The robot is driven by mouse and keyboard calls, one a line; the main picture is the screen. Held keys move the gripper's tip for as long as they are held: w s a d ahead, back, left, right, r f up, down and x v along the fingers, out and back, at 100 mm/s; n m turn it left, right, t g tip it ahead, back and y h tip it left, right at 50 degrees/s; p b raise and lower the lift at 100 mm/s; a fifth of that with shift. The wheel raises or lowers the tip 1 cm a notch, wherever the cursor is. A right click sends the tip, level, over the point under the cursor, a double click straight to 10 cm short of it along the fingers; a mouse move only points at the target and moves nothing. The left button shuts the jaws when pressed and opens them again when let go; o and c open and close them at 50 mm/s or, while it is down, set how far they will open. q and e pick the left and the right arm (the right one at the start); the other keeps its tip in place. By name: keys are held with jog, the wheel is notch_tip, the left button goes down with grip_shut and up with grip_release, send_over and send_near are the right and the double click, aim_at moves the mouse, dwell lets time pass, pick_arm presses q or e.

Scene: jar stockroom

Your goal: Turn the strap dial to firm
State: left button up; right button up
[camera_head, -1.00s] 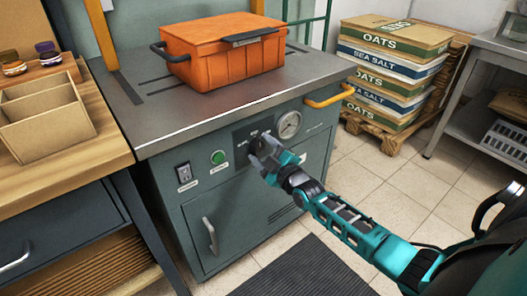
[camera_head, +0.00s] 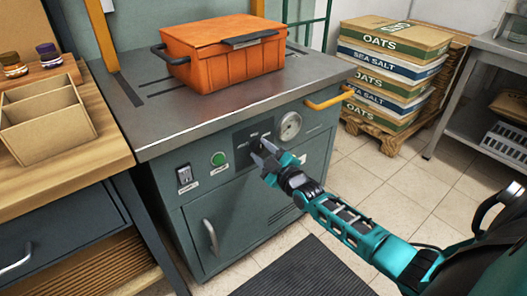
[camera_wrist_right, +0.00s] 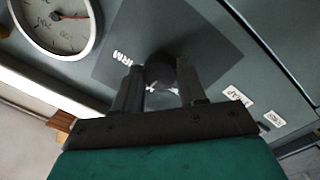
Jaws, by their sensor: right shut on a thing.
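The strap dial (camera_wrist_right: 162,72) is a dark round knob on a dark square plate on the front of the grey-green strapping machine. In the right wrist view it sits between the fingers of my right gripper (camera_wrist_right: 160,90), which is shut on it. Part of a label ending in "RM" (camera_wrist_right: 122,57) shows beside the knob. In the head view my right gripper (camera_head: 264,152) reaches the dark plate (camera_head: 252,138) and hides most of the dial. The dial's exact setting cannot be read. My left gripper is not in view.
A round gauge (camera_head: 290,126) is right of the dial; a green button (camera_head: 218,158) and a switch (camera_head: 185,175) are left. An orange crate (camera_head: 225,50) stands on the machine top (camera_head: 150,122). A yellow handle (camera_head: 329,98) juts out at the corner. Sacks (camera_head: 388,73) are stacked behind.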

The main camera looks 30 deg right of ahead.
jog(key=m+p, duration=0.2)
jog(key=m, duration=0.2)
jog(key=shift+m, duration=0.4)
jog(key=m, duration=0.2)
jog(key=shift+m+g, duration=0.3)
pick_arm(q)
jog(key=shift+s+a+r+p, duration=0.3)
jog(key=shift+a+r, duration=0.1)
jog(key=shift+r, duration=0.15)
pick_arm(e)
jog(key=shift+a+m+y, duration=0.1)
jog(key=shift+m+y, duration=0.2)
jog(key=shift+m, duration=1.2)
jog(key=o, duration=1)
jog(key=shift+o, duration=0.2)
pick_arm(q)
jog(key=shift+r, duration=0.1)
pick_arm(e)
jog(key=shift+s, duration=0.1)
